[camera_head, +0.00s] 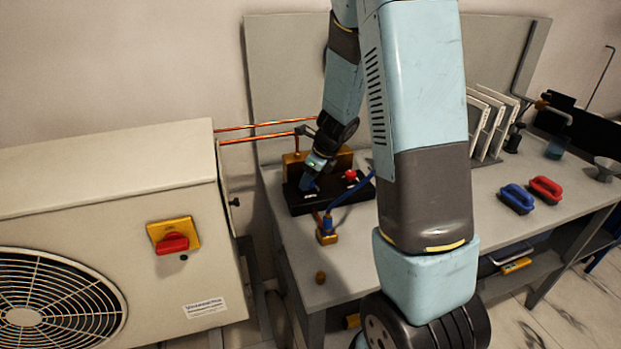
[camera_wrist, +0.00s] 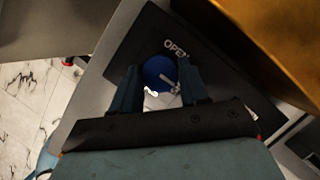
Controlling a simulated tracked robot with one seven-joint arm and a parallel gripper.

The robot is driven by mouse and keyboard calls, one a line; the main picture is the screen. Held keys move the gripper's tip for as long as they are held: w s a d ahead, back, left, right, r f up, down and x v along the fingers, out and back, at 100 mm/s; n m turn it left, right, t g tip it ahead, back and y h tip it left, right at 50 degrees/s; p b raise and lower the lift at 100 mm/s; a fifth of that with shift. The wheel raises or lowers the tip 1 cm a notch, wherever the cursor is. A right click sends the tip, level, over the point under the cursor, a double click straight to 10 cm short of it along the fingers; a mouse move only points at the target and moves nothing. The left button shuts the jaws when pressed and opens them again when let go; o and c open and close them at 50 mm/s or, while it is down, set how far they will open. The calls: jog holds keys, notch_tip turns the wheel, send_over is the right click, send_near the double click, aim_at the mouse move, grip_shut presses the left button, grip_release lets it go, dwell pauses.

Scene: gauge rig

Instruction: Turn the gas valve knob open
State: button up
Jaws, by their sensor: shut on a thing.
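A round blue knob (camera_wrist: 158,72) sits on a black panel (camera_wrist: 137,47) in the wrist view, with the word OPEN printed at its upper right edge. A pale pointer-like mark lies across the knob's lower right. My gripper (camera_wrist: 159,80) is shut on the blue knob, one finger on each side. In the head view my gripper (camera_head: 311,181) reaches down to the left part of the black base (camera_head: 316,205) on the bench, and I cannot make out the knob apart from the fingers there. A red knob (camera_head: 350,175) stands to its right.
A blue hose (camera_head: 352,192) runs to a brass fitting (camera_head: 327,234) in front of the base. Copper pipes (camera_head: 258,137) join it from the left. A large fan unit (camera_head: 110,190) stands left of the bench. Blue (camera_head: 517,198) and red (camera_head: 546,188) handled tools lie at right.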

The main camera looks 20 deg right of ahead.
jog(key=shift+d, duration=0.1)
jog(key=n+g, duration=0.1)
jog(key=n, duration=0.2)
jog(key=shift+w+n+y, duration=0.15)
jog(key=shift+n+y, duration=0.25)
jog(key=n+g, duration=0.2)
jog(key=n, duration=0.2)
jog(key=shift+w+n, duration=0.15)
jog(key=shift+n, duration=0.15)
jog(key=n+g, duration=0.1)
jog(key=n, duration=0.3)
jog(key=shift+w+g, duration=0.1)
jog(key=shift+g, duration=0.3)
jog(key=shift+w+n+g+h, duration=0.1)
jog(key=shift+n+g+h, duration=0.2)
jog(key=shift+n, duration=1.05)
jog(key=shift+n+g+h, duration=0.2)
jog(key=shift+n+g, duration=0.2)
jog(key=shift+n, duration=0.95)
jog(key=o, duration=1.1)
jog(key=shift+c, duration=0.2)
